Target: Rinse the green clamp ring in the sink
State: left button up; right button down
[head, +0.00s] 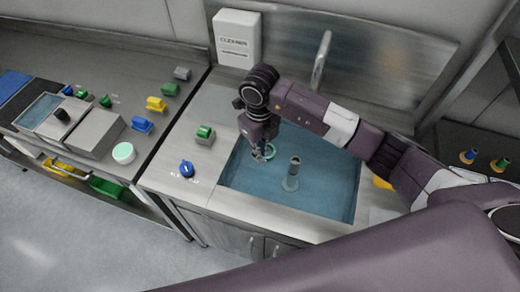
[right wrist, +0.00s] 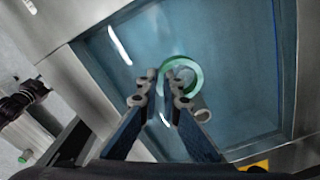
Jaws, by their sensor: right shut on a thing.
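The green clamp ring (head: 271,152) is in the grip of my right gripper (head: 262,154), over the left part of the sink. In the right wrist view the ring (right wrist: 181,59) shows as a round loop at the fingertips, and my right gripper (right wrist: 170,88) is shut on its near edge. The sink (head: 335,205) holds blue-tinted water, also seen in the right wrist view (right wrist: 235,45). I cannot tell whether the ring touches the water. My left gripper is not in view.
A grey upright pipe (head: 291,176) stands in the sink, close right of the ring. A tall faucet (head: 321,60) rises behind. A green-topped block (head: 204,135) and a blue knob (head: 187,169) are on the left rim. A white cleaner box (head: 237,38) hangs behind.

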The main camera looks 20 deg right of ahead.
notch_tip(320, 180, down, 3)
jog(key=shift+f+b, duration=0.1)
jog(key=shift+b, duration=0.8)
notch_tip(320, 180, down, 8)
jog(key=b, duration=0.6)
jog(key=shift+s+a, duration=0.1)
jog(key=shift+s, duration=0.05)
jog(key=shift+s+a, duration=0.25)
jog(key=shift+s, duration=0.1)
jog(key=shift+w+d+b, duration=0.65)
jog(key=shift+w+b, duration=0.05)
jog(key=shift+w, duration=0.3)
